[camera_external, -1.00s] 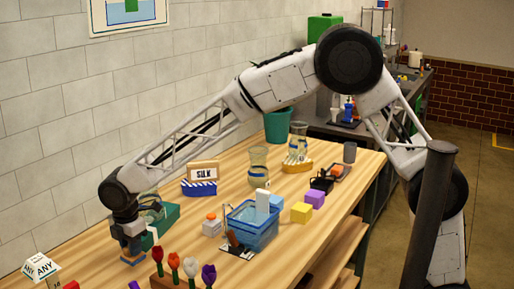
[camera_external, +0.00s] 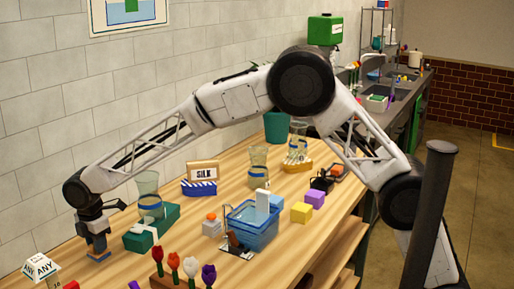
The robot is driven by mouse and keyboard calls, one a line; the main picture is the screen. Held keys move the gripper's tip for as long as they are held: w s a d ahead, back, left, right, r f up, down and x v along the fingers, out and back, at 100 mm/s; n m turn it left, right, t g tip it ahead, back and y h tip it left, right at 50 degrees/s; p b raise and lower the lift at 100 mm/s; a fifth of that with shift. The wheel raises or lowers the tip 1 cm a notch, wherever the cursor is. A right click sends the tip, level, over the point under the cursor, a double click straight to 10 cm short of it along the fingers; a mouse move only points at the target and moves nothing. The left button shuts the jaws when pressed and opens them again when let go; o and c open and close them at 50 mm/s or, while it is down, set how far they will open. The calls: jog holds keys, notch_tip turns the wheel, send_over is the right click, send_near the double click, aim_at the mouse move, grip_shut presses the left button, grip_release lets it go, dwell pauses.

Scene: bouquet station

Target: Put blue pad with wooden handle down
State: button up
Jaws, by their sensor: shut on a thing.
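My gripper (camera_external: 95,231) points down over the left part of the wooden table, near the tiled wall. It is shut on the blue pad with wooden handle (camera_external: 98,244), which is upright below the jaws. Blue shows on the pad, with a tan edge at its bottom. The handle is mostly hidden by the gripper. The pad is very low, at or just above the table top; I cannot tell whether it touches.
A green block (camera_external: 152,233) with a glass vase (camera_external: 149,196) stands just right of the gripper. A flower rack (camera_external: 179,281) is in front. A blue bin (camera_external: 252,228) stands further right. White ANY signs (camera_external: 40,267) stand front left.

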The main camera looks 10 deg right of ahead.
jog(key=shift+w+a+f, duration=0.1)
jog(key=shift+w+a, duration=0.2)
jog(key=shift+a, duration=0.4)
jog(key=shift+w+a+f, duration=0.1)
jog(key=shift+w+a, duration=0.15)
jog(key=shift+a, duration=0.4)
jog(key=shift+w+a, duration=0.3)
jog(key=shift+a, duration=0.4)
jog(key=shift+f, duration=0.15)
jog(key=shift+f, duration=1.6)
jog(key=shift+f, duration=0.15)
jog(key=o, duration=0.9)
notch_tip(320, 180, up, 12)
jog(key=shift+r, duration=0.15)
